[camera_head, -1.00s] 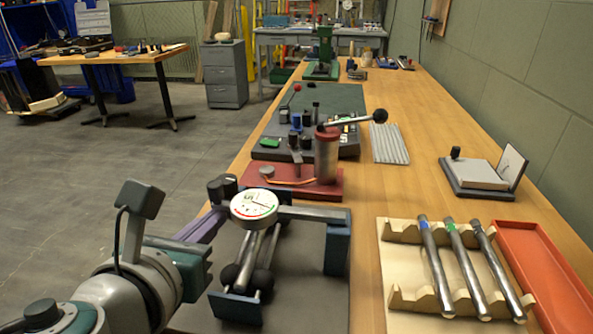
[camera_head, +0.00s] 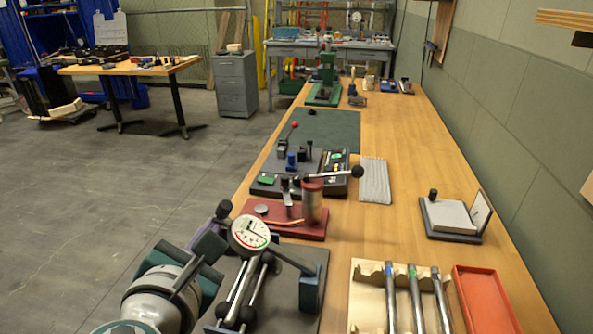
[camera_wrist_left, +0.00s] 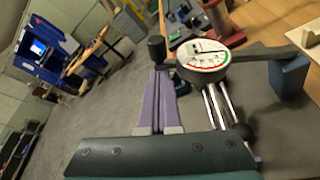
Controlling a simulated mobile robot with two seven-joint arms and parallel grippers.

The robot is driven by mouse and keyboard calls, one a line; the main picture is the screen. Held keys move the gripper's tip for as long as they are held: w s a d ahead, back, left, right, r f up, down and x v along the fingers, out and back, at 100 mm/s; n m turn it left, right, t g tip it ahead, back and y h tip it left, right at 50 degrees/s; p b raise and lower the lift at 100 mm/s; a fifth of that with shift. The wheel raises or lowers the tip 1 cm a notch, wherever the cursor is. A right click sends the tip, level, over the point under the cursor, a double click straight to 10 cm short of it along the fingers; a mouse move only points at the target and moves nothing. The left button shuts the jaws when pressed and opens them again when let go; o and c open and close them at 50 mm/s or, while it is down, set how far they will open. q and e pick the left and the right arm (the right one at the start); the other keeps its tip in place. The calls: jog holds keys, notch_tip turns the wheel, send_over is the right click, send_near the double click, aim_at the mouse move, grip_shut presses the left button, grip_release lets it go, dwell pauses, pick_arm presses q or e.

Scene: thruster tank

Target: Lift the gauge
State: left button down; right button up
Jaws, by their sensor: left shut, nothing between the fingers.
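The gauge (camera_head: 249,234) is a round white dial with a red and green scale. It sits on top of a stand with metal rods, a grey arm and dark blue blocks (camera_head: 312,288). In the left wrist view the gauge (camera_wrist_left: 203,60) is just right of my left gripper's fingertips. My left gripper (camera_head: 220,222) has purple fingers, which are shut and empty, close to the dial's left side. In the wrist view the left gripper (camera_wrist_left: 160,76) points at a black knob (camera_wrist_left: 157,48). Whether it touches the knob or gauge is unclear. My right gripper is out of view.
A red base with a red-topped cylinder (camera_head: 312,203) and a long lever stands just behind the gauge stand. A cream rack (camera_head: 370,300) with metal rods and a red tray (camera_head: 483,305) lie to the right. The wooden bench between them and the wall has free room.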

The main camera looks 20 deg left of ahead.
pick_arm(q)
jog(key=d+r+m+p, duration=0.1)
jog(key=d+r+m+y+p, duration=0.1)
jog(key=r, duration=0.1)
jog(key=w+d+r+p, duration=0.1)
jog(key=p, duration=0.1)
jog(key=shift+d+r+m, duration=0.1)
jog(key=shift+r+m, duration=0.3)
jog(key=w+d+r+m+y+p, duration=0.1)
jog(key=d+r+m+y, duration=0.1)
jog(key=d, duration=0.5)
jog(key=shift+w+r+m+t, duration=0.25)
jog(key=shift+r+m+t, duration=0.15)
jog(key=shift+r+m, duration=0.4)
jog(key=shift+f, duration=0.1)
jog(key=f+v, duration=0.1)
jog(key=v, duration=0.8)
jog(key=shift+s+r+p, duration=0.4)
jog(key=shift+r+p, duration=0.05)
jog(key=shift+r, duration=0.1)
jog(key=shift+d, duration=0.1)
